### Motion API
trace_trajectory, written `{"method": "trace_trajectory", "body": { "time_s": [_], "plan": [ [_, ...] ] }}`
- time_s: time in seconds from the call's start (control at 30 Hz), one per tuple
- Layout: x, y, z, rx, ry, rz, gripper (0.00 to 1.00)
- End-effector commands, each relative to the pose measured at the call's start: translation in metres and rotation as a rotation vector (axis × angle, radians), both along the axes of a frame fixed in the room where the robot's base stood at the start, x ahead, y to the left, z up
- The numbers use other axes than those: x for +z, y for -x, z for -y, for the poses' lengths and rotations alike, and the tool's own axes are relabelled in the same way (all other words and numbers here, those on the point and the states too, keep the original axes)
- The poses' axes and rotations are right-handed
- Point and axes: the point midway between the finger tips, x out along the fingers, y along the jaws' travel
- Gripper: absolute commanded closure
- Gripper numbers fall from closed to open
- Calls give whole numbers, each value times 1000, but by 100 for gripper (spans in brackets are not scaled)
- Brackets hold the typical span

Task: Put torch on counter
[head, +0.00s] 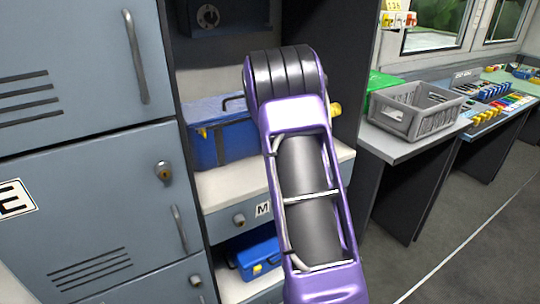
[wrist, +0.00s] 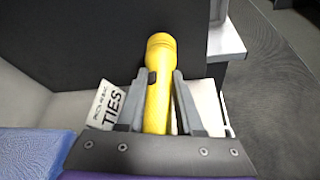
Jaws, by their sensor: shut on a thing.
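The yellow torch (wrist: 158,95) stands between the two fingers of my gripper (wrist: 158,88) in the wrist view, with its head pointing away from me. My gripper is shut on it. In the head view my purple arm hides the gripper and most of the torch; a small yellow part of the torch (head: 335,109) shows at the arm's right edge. The grey counter (head: 392,148) lies to the right of the arm in the head view. A pale ledge (wrist: 226,42), perhaps its edge, shows at the upper right of the wrist view.
A grey crate (head: 408,122) and a green item (head: 383,83) occupy much of the counter; its front left is bare. A blue box (head: 217,142) stands on the white shelf (head: 232,187). A dark panel (head: 352,55) separates shelf and counter. A TIES packet (wrist: 107,105) lies beside my gripper.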

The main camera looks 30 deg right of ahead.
Motion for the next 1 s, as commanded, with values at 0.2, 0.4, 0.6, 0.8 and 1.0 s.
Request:
{"method": "trace_trajectory", "body": {
  "time_s": [0.2,0.4,0.6,0.8,1.0],
  "plan": [
    [-27,0,0,1,0,-5,100],
    [-57,0,0,1,0,-2,100],
    [-73,1,0,0,1,-2,100],
    [-99,0,0,0,0,-1,100],
    [-100,0,0,0,0,1,100]
  ]
}}
